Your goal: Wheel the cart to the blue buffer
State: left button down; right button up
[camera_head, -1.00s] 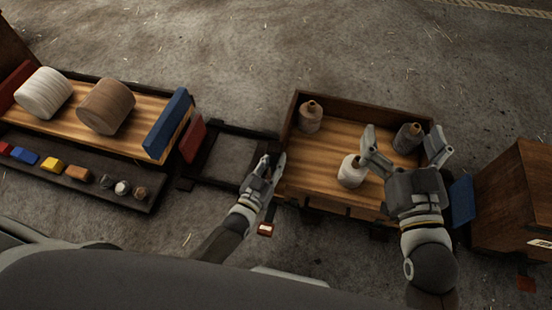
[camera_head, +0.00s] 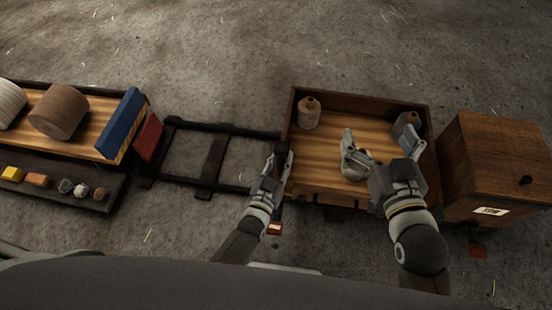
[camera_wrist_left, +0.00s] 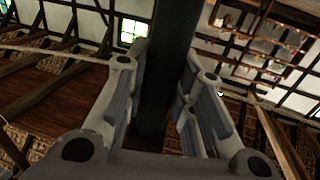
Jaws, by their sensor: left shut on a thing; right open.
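My left gripper (camera_head: 277,165) is at the cart's left end. In the left wrist view its fingers are shut on a dark upright bar (camera_wrist_left: 168,75), which looks like the cart's handle. My right gripper (camera_head: 382,150) is open and empty over the cart's right part.
Bare rails (camera_head: 215,158) run left from the cart to a red buffer (camera_head: 148,137). Beside it stand a blue panel (camera_head: 122,125) and a rack with large spools (camera_head: 58,110). Coloured blocks lie on a lower shelf (camera_head: 60,195). The floor behind is clear.

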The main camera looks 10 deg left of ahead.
pick_arm(q)
jog(key=shift+d, duration=0.25)
jog(key=c, duration=1.2)
grip_release()
jog(key=shift+d, duration=0.1)
jog(key=shift+s+a, duration=0.25)
jog(key=shift+s, duration=0.25)
jog(key=v, duration=1.1)
